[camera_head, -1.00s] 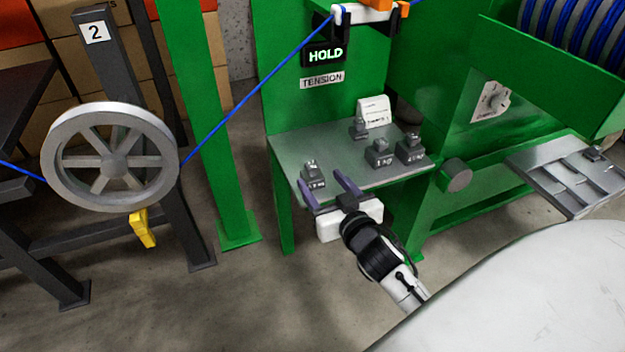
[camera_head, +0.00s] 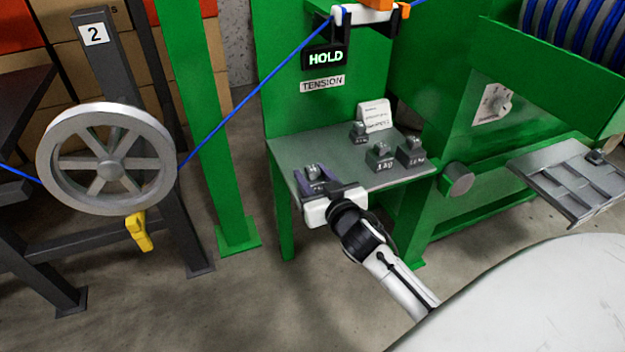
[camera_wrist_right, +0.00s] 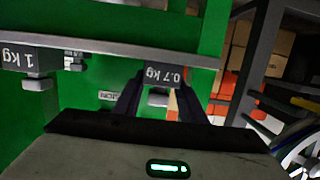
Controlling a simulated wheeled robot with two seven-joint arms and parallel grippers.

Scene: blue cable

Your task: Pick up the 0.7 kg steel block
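The 0.7 kg steel block (camera_head: 312,173) is a small grey weight with a knob on top, standing at the front left of the grey shelf. In the right wrist view it appears upside down, its "0.7 kg" label (camera_wrist_right: 163,77) facing the camera. My right gripper (camera_head: 315,178) is at the shelf's front edge, with its dark fingers open on either side of the block. In the right wrist view the block sits between the fingertips (camera_wrist_right: 160,90); contact cannot be made out. My left gripper is not in view.
The shelf (camera_head: 345,178) also holds a 1 kg block (camera_head: 381,158), a larger block (camera_head: 412,153), a smaller block (camera_head: 359,133) and a white card (camera_head: 375,115). A blue cable (camera_head: 250,95) runs from a spoked wheel (camera_head: 107,160) up past the HOLD display (camera_head: 325,57).

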